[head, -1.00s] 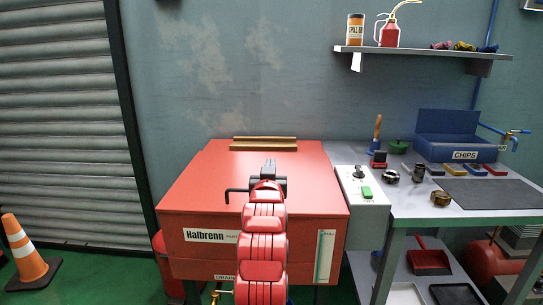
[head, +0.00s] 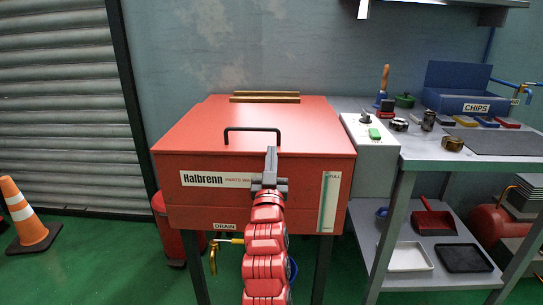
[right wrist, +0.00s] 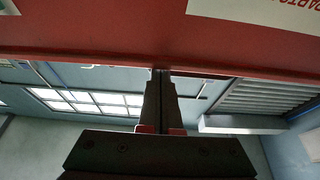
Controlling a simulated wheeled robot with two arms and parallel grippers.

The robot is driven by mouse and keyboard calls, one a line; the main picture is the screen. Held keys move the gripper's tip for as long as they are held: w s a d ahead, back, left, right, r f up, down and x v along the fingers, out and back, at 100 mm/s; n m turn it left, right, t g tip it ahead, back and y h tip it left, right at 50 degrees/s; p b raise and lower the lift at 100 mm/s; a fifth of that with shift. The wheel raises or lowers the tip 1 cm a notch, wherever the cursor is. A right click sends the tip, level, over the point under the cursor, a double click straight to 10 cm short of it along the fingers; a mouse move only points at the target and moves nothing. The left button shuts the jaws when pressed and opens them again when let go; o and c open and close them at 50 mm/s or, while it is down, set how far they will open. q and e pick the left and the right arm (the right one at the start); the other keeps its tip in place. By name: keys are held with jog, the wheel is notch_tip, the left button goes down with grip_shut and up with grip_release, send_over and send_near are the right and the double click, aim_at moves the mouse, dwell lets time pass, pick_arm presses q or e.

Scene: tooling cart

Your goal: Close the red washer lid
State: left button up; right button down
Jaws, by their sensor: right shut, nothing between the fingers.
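The red washer (head: 195,216) stands in the middle of the head view. Its red lid (head: 205,125) lies flat over the tank, with no visible gap at the front. A black bar handle (head: 252,129) sits on the lid near the front edge. My right gripper (head: 271,152) is shut and empty, upright in front of the washer's front face, its tips near the lid's front edge. In the right wrist view the shut fingers (right wrist: 160,75) reach close to a red edge (right wrist: 90,55); contact cannot be told. My left gripper is out of view.
Wooden strips (head: 264,97) lie at the lid's back. To the right are a grey control box (head: 371,143) and a workbench (head: 410,155) with tools and a blue chips bin (head: 459,90). A drain tap (head: 214,252) sticks out below. A cone (head: 24,216) stands at left.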

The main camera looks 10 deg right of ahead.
jog(key=shift+w+f, duration=0.15)
jog(key=shift+f, duration=0.5)
jog(key=r+p+v, duration=0.1)
jog(key=v, duration=1.6)
jog(key=shift+s, duration=0.4)
jog(key=shift+r, duration=0.15)
